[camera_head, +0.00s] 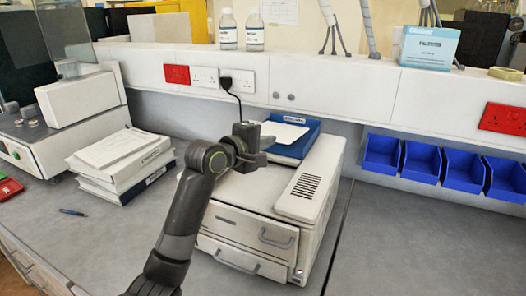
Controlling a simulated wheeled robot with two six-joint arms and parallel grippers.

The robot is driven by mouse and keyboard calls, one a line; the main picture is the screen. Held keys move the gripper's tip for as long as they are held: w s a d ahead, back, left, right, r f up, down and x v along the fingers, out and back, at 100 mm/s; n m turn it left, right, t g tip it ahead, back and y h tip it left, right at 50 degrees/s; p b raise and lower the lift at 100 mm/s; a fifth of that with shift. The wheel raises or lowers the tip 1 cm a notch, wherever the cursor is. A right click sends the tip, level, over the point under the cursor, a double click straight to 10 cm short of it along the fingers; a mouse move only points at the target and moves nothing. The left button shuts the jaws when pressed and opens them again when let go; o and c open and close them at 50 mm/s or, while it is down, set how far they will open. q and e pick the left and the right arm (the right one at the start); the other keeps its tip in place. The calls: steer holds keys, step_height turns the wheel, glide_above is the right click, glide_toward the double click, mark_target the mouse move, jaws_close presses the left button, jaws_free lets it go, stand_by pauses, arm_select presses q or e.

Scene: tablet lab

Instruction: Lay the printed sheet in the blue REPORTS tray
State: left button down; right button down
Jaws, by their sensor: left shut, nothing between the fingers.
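My left gripper (256,146) is shut and empty, just in front of the tray's left side and above the unit. From this angle I cannot tell whether it touches the tray. My right gripper is not in view.
The beige unit (323,180) has drawers with handles. A paper stack (122,150) and a pen (72,212) lie on the grey bench at left, near a balance-like instrument (65,125). Blue bins (421,162) hang on the right wall. The bench at right is clear.

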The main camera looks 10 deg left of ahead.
arm_select(q)
steer(key=shift+w+d+f, duration=0.15)
steer(key=shift+w+f, duration=0.2)
steer(key=shift+w, duration=0.3)
steer(key=shift+w+d+f, duration=0.15)
steer(key=shift+w+f, duration=0.35)
steer(key=shift+w, duration=0.25)
steer(key=shift+w+d+f, duration=0.15)
steer(key=shift+w+f, duration=0.3)
steer(key=shift+w, duration=0.3)
steer(key=c, duration=1.7)
jaws_free()
steer(key=shift+b, duration=0.3)
steer(key=b+v, duration=0.3)
steer(key=v, duration=1.4)
steer(key=shift+s, duration=0.25)
